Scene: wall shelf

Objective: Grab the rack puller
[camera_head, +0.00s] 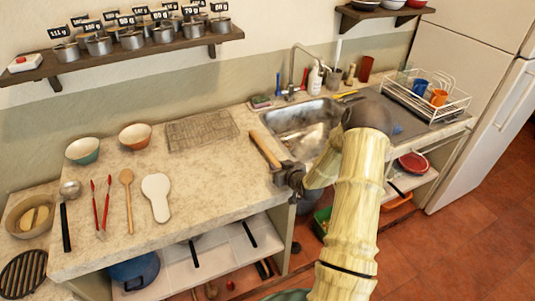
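A flat wooden stick (264,149), which looks like the rack puller, is at the right end of the stone counter, slanting down toward my gripper. My dark gripper (285,178) is at the stick's lower end, by the counter's right front edge. The two overlap in this view. I cannot tell whether the fingers are closed on the stick or only beside it. The fingertips are small and dark, and my arm comes in from the right.
A wire rack (202,130) lies at the back of the counter. Two bowls, a ladle, red tongs (101,205), a wooden spoon (127,199) and a white spoon rest (156,196) are at left. The sink (301,123) and dish rack (434,92) are behind my arm.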

